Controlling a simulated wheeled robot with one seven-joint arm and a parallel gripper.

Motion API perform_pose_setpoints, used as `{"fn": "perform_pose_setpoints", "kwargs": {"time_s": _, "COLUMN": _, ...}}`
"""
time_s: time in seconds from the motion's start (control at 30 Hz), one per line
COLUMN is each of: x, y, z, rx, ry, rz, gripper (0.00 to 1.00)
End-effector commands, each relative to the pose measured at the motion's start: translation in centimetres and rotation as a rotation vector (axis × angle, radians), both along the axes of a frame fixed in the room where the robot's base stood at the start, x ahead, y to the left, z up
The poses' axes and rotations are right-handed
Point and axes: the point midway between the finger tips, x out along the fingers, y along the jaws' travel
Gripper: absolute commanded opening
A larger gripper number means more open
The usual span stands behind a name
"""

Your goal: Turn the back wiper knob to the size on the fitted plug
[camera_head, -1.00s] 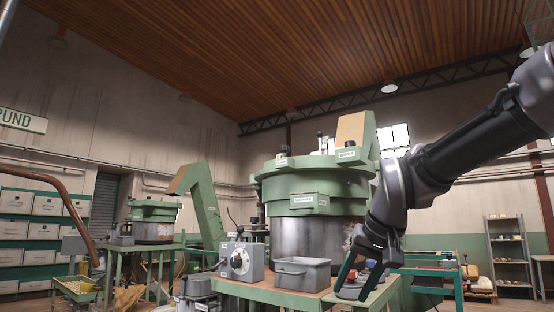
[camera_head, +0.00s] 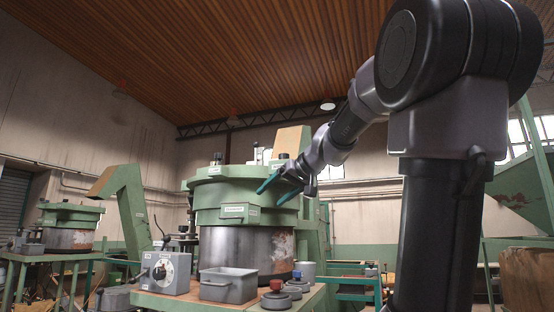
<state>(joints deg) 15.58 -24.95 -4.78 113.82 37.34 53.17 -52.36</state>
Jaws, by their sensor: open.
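Several round plugs (camera_head: 275,301) lie on the bench's right end, one with a red top. Any plug fitted in the bowl cannot be made out. My gripper (camera_head: 268,197) is open and empty, with teal fingers pointing left across the bowl's front right rim; contact cannot be told.
A grey bin (camera_head: 229,286) and a grey dial box (camera_head: 166,272) stand on the bench in front of the drum. A green chute (camera_head: 133,218) rises at left. My arm blocks the right side.

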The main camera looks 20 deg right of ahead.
Motion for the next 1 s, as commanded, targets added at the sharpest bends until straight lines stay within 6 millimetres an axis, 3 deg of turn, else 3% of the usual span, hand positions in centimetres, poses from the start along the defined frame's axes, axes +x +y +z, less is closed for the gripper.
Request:
{"fn": "perform_pose_setpoints", "kwargs": {"time_s": 0.03, "x": 2.2, "y": -2.8, "z": 3.5, "rx": -0.031, "ry": -0.095, "rz": -0.012, "gripper": 0.78}}
{"fn": "perform_pose_setpoints", "kwargs": {"time_s": 0.1, "x": 4.1, "y": -5.8, "z": 7.7, "rx": -0.093, "ry": -0.223, "rz": -0.019, "gripper": 0.78}}
{"fn": "perform_pose_setpoints", "kwargs": {"time_s": 0.2, "x": 5.7, "y": -9.5, "z": 12.5, "rx": -0.181, "ry": -0.369, "rz": -0.041, "gripper": 0.78}}
{"fn": "perform_pose_setpoints", "kwargs": {"time_s": 0.3, "x": 6.4, "y": -11.9, "z": 15.5, "rx": -0.246, "ry": -0.460, "rz": -0.059, "gripper": 0.78}}
{"fn": "perform_pose_setpoints", "kwargs": {"time_s": 0.4, "x": 6.8, "y": -13.0, "z": 16.8, "rx": -0.280, "ry": -0.500, "rz": -0.068, "gripper": 0.78}}
{"fn": "perform_pose_setpoints", "kwargs": {"time_s": 0.57, "x": 8.2, "y": -12.8, "z": 17.0, "rx": -0.287, "ry": -0.509, "rz": -0.067, "gripper": 0.78}}
{"fn": "perform_pose_setpoints", "kwargs": {"time_s": 1.0, "x": 15.8, "y": -11.4, "z": 17.0, "rx": -0.286, "ry": -0.508, "rz": -0.066, "gripper": 0.78}}
